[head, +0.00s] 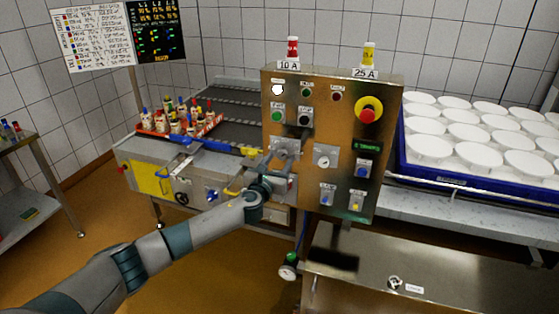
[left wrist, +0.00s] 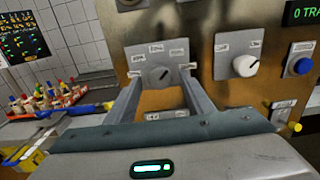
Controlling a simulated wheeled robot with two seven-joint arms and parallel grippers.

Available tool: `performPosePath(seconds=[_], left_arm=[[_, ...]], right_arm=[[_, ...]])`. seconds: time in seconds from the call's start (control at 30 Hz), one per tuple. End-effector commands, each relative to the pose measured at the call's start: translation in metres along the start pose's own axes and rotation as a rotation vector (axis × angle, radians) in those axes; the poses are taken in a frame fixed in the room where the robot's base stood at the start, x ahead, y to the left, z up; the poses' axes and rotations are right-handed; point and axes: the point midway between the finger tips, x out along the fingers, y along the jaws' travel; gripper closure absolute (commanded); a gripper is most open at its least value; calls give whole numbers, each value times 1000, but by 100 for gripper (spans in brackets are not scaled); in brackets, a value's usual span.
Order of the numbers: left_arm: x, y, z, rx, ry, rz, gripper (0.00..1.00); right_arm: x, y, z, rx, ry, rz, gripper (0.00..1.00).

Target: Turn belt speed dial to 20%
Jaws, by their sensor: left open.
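A metal control panel (head: 335,95) stands in the middle of the head view. The labels are too small to read, so I cannot tell which is the belt speed dial. Contact is unclear. My right gripper is out of view.
A red emergency button on yellow (head: 368,114) and several other buttons share the panel. A conveyor (head: 235,100) with a red tray of bottles (head: 207,129) lies left. A blue crate (head: 450,178) of white moulds stands right. A steel table (head: 430,265) is in front.

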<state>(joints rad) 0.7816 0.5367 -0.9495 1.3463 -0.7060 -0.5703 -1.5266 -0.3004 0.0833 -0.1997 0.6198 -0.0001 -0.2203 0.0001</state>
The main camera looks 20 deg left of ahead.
Motion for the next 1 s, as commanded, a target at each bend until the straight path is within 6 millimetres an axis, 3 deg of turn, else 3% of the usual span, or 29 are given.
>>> performPosePath(seconds=[0.27, 0.43, 1.0], left_arm=[[1, 0, 0, 0, 0, 0, 52], [0, 0, 0, 0, 0, 0, 93], [0, -1, -1, -103, 0, -1, 93]], right_arm=[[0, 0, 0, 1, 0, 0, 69], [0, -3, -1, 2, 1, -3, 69], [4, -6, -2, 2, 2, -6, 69]])
